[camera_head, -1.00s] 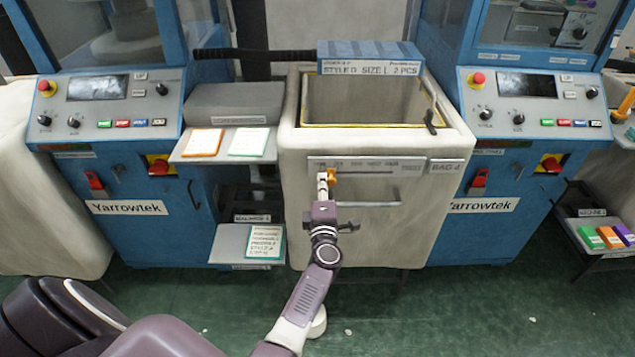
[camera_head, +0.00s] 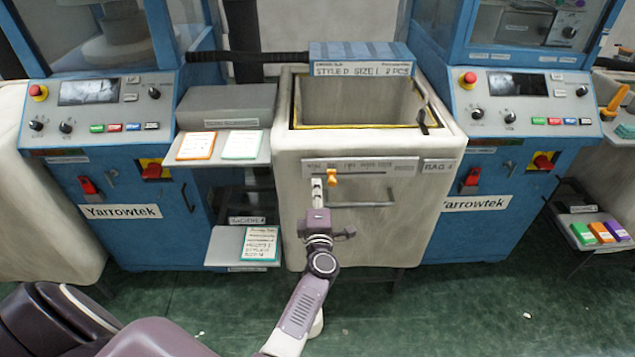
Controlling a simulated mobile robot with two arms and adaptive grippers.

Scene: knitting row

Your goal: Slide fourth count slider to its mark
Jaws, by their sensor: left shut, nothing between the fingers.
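The orange count slider (camera_head: 332,177) sits in the slot of a scale plate (camera_head: 375,168) on the front of the cream bin (camera_head: 290,150), left of the plate's middle. The small printed marks are too blurred to read. My left gripper (camera_head: 317,186) is shut and empty, its pale fingertips just left of the orange slider. A narrow gap seems to show between them; I cannot tell whether they touch. My right gripper is not in view.
A handle bar (camera_head: 362,204) sits below the slot. A "BAG 4" label (camera_head: 440,167) is to its right. Blue Yarrowtek machines (camera_head: 110,170) stand on both sides. A shelf (camera_head: 185,160) with two cards juts out on the left.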

